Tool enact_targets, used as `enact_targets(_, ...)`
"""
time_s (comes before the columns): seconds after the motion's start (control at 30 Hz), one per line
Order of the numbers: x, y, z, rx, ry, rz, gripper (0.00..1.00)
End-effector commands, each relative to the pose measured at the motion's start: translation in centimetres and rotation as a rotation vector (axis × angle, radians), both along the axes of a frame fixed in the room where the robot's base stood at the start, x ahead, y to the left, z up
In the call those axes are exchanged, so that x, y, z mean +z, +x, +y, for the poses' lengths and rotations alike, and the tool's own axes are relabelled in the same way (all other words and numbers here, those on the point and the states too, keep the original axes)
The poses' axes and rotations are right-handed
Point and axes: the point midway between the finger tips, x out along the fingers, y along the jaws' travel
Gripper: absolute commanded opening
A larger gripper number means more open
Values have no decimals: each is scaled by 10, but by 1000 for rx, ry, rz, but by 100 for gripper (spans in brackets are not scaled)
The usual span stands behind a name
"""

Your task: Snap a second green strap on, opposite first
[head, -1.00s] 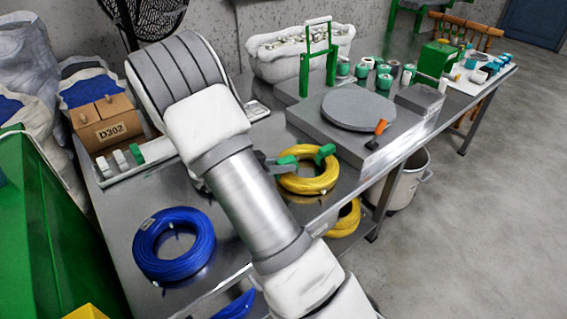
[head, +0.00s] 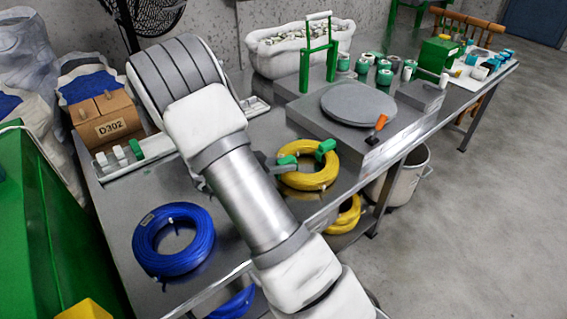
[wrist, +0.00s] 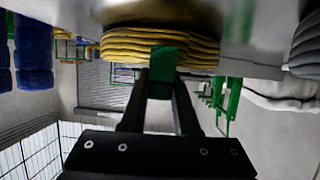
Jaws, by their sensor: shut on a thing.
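A yellow cable coil (head: 311,181) lies on the steel table, right of my forearm; its side also shows in the wrist view (wrist: 125,47). One green strap (head: 326,147) sits on the coil's right part. My gripper (head: 272,166) is at the coil's left part, partly hidden by my arm. It is shut on a second green strap (head: 287,160). In the wrist view this strap (wrist: 163,60) stands between the fingers (wrist: 161,82), up against the coil's side. Whether it is fully snapped around the coil cannot be told.
A blue coil (head: 173,241) lies left of my arm. A rail with white clips (head: 120,155) and a green one is behind it. Another yellow coil (head: 348,214) is below the tabletop.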

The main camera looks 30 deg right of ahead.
Motion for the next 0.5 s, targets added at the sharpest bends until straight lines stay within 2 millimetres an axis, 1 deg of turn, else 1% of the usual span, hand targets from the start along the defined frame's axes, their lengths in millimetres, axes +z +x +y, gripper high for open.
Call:
enact_targets(0.1, -4, 0, 0, 0, 0, 0, 0)
enact_targets(0.5, 3, 0, 0, 0, 0, 0, 0)
